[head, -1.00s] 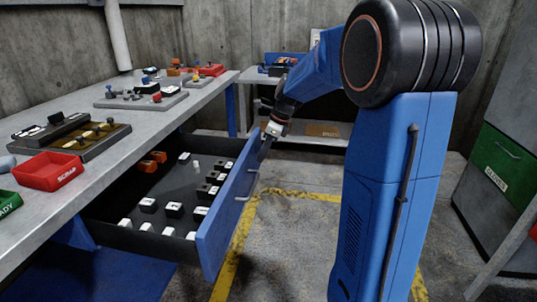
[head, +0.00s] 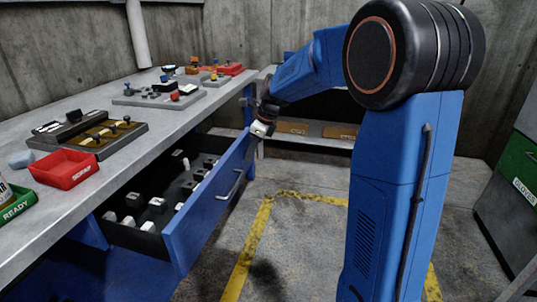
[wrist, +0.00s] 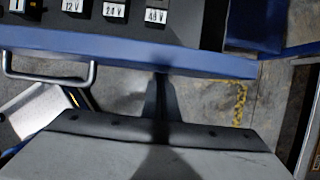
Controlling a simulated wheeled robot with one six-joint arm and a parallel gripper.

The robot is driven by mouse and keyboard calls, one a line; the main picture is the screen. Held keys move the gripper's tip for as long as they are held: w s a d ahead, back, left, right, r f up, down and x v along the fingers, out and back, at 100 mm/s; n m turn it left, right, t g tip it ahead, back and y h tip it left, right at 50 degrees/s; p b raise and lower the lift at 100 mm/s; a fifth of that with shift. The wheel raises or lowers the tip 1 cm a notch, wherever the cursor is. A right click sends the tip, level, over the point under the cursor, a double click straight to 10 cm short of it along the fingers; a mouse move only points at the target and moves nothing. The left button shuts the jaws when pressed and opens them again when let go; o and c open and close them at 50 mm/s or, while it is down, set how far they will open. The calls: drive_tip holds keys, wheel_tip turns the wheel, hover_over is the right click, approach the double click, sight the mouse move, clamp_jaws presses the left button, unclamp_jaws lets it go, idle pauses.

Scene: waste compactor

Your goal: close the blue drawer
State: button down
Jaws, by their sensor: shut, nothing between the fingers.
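The blue drawer (head: 200,215) stands partly open under the workbench, with small dark and white blocks inside. Its handle (head: 231,186) is on the blue front. My gripper (head: 257,148) is at the far end of the front, on its outer side. In the wrist view, the shut, empty gripper (wrist: 160,98) points at the outside of the drawer front (wrist: 200,65), right of the handle (wrist: 48,76). The fingertips are at or very near the front; I cannot tell whether they touch.
The workbench top (head: 125,165) holds a red SCRAP tray (head: 65,170), a green READY tray (head: 17,208) and several fixtures. A grey cabinet with a green GLOVES drawer (head: 517,168) stands at the right. Yellow-marked floor (head: 290,235) lies open in front of the drawer.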

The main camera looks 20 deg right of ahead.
drive_tip(key=w+a, duration=0.4)
drive_tip(key=a, duration=0.1)
drive_tip(key=w+a, duration=0.4)
drive_tip(key=a, duration=0.2)
drive_tip(key=w+a, duration=0.5)
drive_tip(key=shift+a, duration=0.25)
drive_tip(key=shift+w+a, duration=0.2)
drive_tip(key=shift+a, duration=0.05)
drive_tip(key=shift+w+a+r, duration=0.1)
drive_tip(key=shift+w+a, duration=0.05)
drive_tip(key=shift+a, duration=0.05)
drive_tip(key=shift+r, duration=0.1)
